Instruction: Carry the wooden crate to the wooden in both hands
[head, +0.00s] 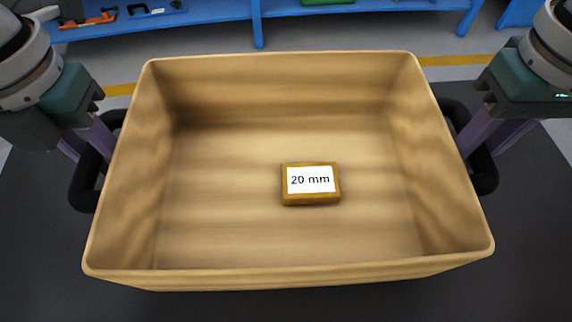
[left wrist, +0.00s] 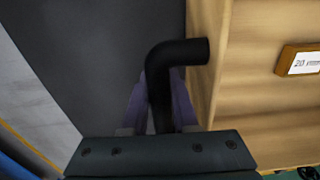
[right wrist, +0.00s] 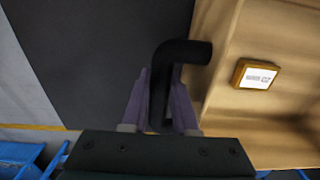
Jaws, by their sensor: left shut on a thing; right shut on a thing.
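The wooden crate (head: 290,275) fills the middle of the head view, open side up, with a black handle on each side. A small wooden block (head: 310,199) with a white "20 mm" label lies inside on its floor. My left gripper (head: 92,150) is shut on the left black handle (head: 84,188); the left wrist view shows its purple fingers on either side of the handle (left wrist: 160,95). My right gripper (head: 478,140) is shut on the right black handle (head: 485,172); the right wrist view shows the same grip on the handle (right wrist: 160,95).
A blue workbench (head: 210,14) with tools on its shelf stands at the back. A yellow line (head: 455,60) crosses the grey floor in front of it. The dark floor area (head: 40,270) around the crate looks clear.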

